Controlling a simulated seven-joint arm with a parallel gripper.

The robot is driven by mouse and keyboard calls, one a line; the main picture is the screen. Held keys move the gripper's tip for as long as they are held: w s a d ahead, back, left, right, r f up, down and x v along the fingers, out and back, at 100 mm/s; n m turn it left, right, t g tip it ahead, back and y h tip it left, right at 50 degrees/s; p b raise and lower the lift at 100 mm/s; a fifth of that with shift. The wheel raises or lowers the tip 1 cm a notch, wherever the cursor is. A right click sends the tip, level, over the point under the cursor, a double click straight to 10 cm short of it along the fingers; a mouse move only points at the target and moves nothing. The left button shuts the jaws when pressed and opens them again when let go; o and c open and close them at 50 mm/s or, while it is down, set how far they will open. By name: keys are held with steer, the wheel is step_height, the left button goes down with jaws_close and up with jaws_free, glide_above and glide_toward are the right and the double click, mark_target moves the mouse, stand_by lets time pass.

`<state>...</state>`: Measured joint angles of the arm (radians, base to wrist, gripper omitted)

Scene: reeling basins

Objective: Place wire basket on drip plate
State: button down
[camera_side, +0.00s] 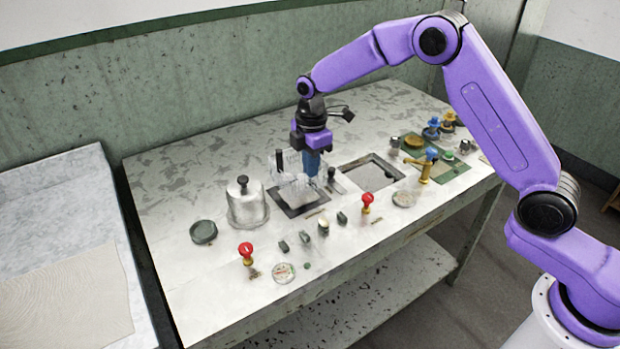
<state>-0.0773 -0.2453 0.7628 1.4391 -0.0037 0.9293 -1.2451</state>
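A pale, wire-like basket (293,187) is in the middle of the table, over a dark-rimmed square basin (287,210). Dark upright handles show at its left and right sides. My gripper (312,174) points down right at the basket, with a blue part at its lower end. The fingertips are too small and covered to tell whether they are open or shut, or whether they touch the basket. I cannot tell for certain which thing is the drip plate; a second dark-framed square basin (347,166) lies just to the right, with a grey inside.
A clear bell jar (247,208) and a dark round dish (203,232) stand to the left. Red-knobbed stamps (247,253), small dark blocks and round dishes (404,199) lie in front. Brass and blue fittings (428,165) stand at the right. The back left tabletop is clear.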

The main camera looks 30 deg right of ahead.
mark_target(311, 193)
steer(key=shift+f, duration=1.9)
steer(key=shift+f, duration=0.1)
steer(key=c, duration=1.4)
jaws_free()
steer(key=shift+o, duration=0.2)
step_height(311, 193, up, 12)
